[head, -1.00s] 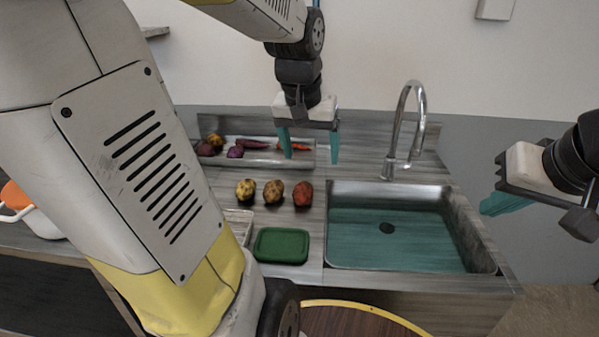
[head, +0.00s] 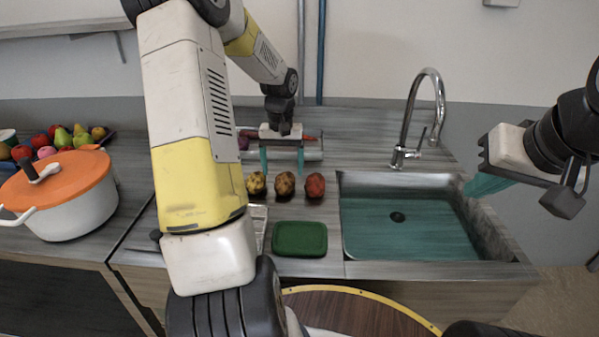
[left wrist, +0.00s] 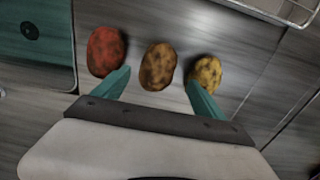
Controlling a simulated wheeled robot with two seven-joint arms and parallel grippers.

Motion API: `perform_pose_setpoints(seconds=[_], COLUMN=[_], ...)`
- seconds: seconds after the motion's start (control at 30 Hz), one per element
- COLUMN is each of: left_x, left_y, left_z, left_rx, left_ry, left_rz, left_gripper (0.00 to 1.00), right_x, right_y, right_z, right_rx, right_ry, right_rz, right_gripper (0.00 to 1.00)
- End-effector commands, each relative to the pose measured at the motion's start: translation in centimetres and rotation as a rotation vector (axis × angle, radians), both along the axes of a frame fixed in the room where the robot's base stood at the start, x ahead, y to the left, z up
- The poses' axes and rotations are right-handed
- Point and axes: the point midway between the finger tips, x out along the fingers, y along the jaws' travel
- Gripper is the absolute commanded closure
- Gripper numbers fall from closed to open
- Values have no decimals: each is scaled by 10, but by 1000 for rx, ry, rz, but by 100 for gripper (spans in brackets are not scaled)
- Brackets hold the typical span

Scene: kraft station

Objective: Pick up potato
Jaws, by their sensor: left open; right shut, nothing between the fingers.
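Three potatoes lie in a row on the grey counter left of the sink: a yellowish one (head: 256,184), a brown one (head: 285,184) and a red one (head: 315,186). My left gripper (head: 282,165) is open and empty, just behind and above the brown potato. In the left wrist view the order is mirrored: the red potato (left wrist: 105,51), the brown potato (left wrist: 158,66) and the yellowish potato (left wrist: 208,73). There the fingers straddle the near end of the brown potato, apart from it. My right gripper (head: 482,183) is shut and empty beside the sink's right edge.
A green lidded box (head: 299,239) sits in front of the potatoes. The sink (head: 405,230) and tall faucet (head: 425,100) stand to the right. A tray (head: 312,155) with vegetables lies behind. A white pot with orange lid (head: 62,185) and fruit are at left.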

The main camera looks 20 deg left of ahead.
Motion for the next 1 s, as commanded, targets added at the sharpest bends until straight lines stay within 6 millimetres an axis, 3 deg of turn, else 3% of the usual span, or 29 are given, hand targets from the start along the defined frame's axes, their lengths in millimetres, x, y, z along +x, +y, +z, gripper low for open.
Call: perform_pose_setpoints(seconds=[0.3,0.57,0.9,1.0], left_x=[-2,-2,-2,-1], left_y=[-6,-6,-6,-6], left_z=[-42,-44,-43,-43], left_rx=[0,0,0,0], left_ry=[1,-1,-1,-1], left_rz=[-1,0,-1,-1], left_gripper=[19,19,86,90], right_x=[0,0,0,0], right_y=[0,0,0,0], right_z=[0,0,0,0], right_rx=[0,0,0,0], right_ry=[0,0,0,0], right_rz=[0,0,0,0], right_gripper=[100,100,100,100])
